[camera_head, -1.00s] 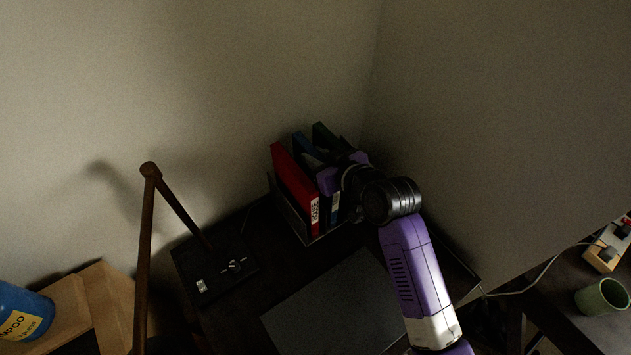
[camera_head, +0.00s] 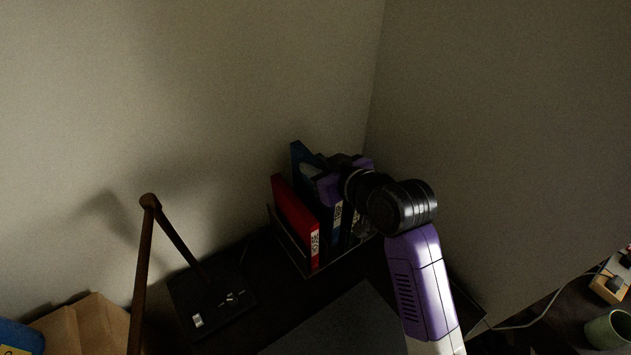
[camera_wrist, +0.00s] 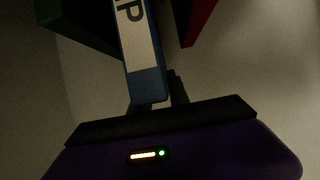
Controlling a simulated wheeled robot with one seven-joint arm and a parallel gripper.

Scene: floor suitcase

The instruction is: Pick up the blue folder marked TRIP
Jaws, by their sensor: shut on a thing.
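The blue folder (camera_head: 301,156) stands upright in the file holder, its top higher than the red folder beside it. Its pale spine label (camera_head: 337,214) faces outward. In the wrist view, the blue folder (camera_wrist: 148,84) sits between the two fingers, and its white label shows the letters "IP"; the rest of the label is out of frame. My gripper (camera_head: 328,183) is shut on the blue folder near its top; the fingertips show in the wrist view (camera_wrist: 158,98). My gripper and wrist hide part of the folder in the head view.
A red folder (camera_head: 296,220) stands close on the left. A dark green folder (camera_wrist: 82,22) shows in the wrist view. The holder (camera_head: 284,242) is on a dark desk beside a wall corner. A brown lamp (camera_head: 148,203) stands left; a green cup (camera_head: 608,330) is far right.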

